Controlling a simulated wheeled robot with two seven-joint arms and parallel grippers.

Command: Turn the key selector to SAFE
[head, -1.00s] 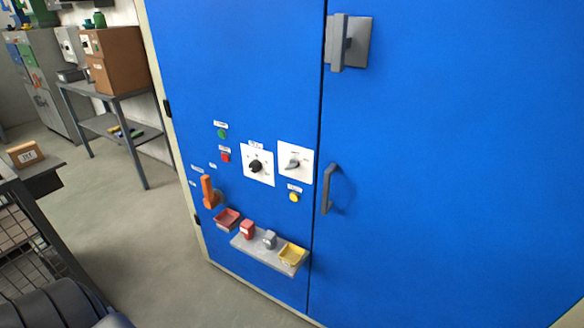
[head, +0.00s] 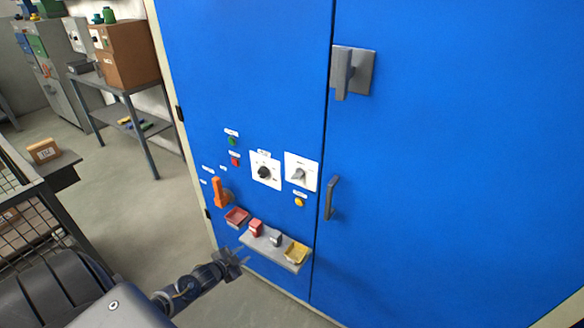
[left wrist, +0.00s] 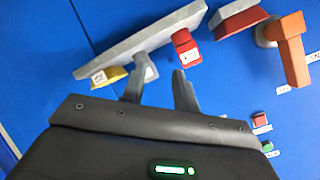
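Two selectors on white plates sit on the blue cabinet door in the head view: a black round knob (head: 264,172) and, to its right, a grey pointed handle (head: 299,175). Their labels are too small to read, so I cannot tell which one is the key selector. Neither shows in the left wrist view. My left gripper (head: 236,262) is below and left of both, near the small shelf. In the left wrist view my left gripper (left wrist: 158,86) has its fingers apart with nothing between them. My right gripper is not in view.
A grey shelf (head: 262,247) juts from the door, bearing a red block (head: 256,227), a grey piece (head: 276,239) and a yellow tray (head: 296,252). A red tray (head: 237,216) and an orange lever (head: 220,191) are at its left. A door handle (head: 331,198) stands right of the selectors.

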